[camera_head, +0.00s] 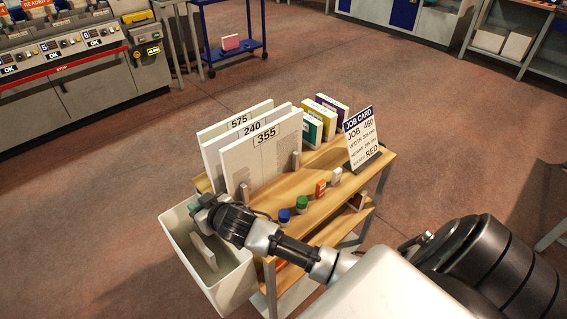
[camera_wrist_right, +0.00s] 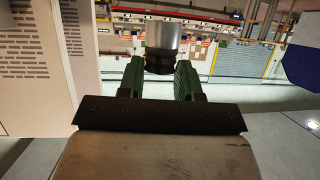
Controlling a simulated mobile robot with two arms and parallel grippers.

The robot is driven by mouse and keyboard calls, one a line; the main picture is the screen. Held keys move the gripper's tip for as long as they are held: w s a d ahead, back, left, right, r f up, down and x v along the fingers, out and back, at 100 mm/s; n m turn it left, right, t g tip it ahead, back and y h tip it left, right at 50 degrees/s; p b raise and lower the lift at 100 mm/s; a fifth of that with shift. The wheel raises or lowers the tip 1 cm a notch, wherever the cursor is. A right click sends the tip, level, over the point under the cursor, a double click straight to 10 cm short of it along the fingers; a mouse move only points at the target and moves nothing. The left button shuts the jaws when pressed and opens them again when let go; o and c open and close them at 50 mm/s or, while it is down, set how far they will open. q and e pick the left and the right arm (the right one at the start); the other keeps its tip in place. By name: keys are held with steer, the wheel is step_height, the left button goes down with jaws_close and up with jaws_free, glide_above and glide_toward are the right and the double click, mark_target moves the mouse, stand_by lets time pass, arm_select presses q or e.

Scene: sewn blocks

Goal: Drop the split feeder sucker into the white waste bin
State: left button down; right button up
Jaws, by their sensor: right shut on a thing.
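My right gripper (camera_head: 204,208) is over the upper rim of the white waste bin (camera_head: 236,284), near the left end of the wooden-topped cart. In the right wrist view its green fingers (camera_wrist_right: 160,80) are shut on the feeder sucker (camera_wrist_right: 161,46), a piece with a silver body and a black end. The split in it cannot be made out. In the head view the sucker is hidden by the gripper. A pale flat piece (camera_head: 203,250) shows inside the bin. My left gripper is not in view.
Tall white boards (camera_head: 262,158) marked 575, 240 and 355 stand on the cart (camera_head: 318,205), close beside my right gripper. A job card (camera_head: 362,138) stands at the right.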

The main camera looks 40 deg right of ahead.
steer(key=o, duration=1)
steer(key=v, duration=1)
steer(key=shift+s, duration=0.4)
steer(key=shift+d, duration=0.15)
